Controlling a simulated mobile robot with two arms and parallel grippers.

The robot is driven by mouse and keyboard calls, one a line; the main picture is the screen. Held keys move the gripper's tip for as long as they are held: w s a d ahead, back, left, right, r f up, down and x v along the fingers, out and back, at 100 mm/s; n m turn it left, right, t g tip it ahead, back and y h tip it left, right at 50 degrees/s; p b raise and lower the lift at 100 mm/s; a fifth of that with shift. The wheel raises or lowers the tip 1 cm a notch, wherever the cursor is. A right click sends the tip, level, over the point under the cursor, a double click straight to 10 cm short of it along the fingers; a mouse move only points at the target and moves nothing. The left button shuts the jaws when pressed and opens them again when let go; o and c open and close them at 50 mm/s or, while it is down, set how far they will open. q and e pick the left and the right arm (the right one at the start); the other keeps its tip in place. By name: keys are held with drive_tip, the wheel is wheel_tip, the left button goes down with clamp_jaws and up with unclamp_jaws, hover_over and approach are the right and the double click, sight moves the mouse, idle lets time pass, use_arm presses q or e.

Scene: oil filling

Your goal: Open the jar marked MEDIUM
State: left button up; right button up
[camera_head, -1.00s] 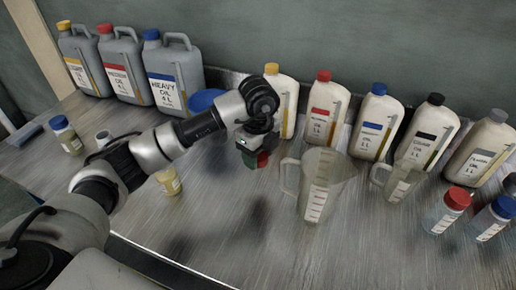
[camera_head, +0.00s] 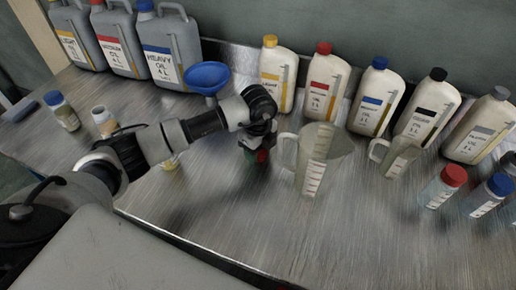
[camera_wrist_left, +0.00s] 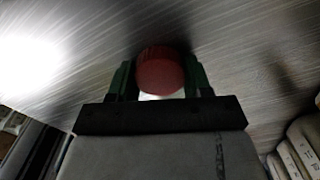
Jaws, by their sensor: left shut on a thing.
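My left gripper (camera_head: 258,155) points down over the middle of the table, left of the large clear measuring jug. Its green fingers are shut on a red lid (camera_wrist_left: 160,72). The lid also shows as a small red patch in the head view (camera_head: 263,156). A pale sliver shows under the lid in the wrist view; I cannot tell what it is. A jar with yellowish contents (camera_head: 170,164) stands behind my left arm, mostly hidden, its top and label out of sight. No MEDIUM jar label is readable. My right gripper is not in view.
The measuring jug (camera_head: 316,165) and a smaller jug (camera_head: 396,157) stand to the right. Several oil bottles line the back. A blue funnel (camera_head: 206,78) is behind my arm. Red-lidded (camera_head: 443,186) and blue-lidded (camera_head: 489,194) jars stand at right. The front middle is clear.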

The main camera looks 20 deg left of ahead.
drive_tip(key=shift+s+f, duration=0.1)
use_arm(q)
drive_tip(key=shift+f, duration=0.15)
drive_tip(key=o, duration=1)
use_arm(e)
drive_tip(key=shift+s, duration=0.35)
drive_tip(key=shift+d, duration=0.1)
use_arm(q)
drive_tip(key=shift+r, duration=0.25)
wheel_tip(320, 180, up, 12)
drive_tip(key=shift+b, duration=0.4)
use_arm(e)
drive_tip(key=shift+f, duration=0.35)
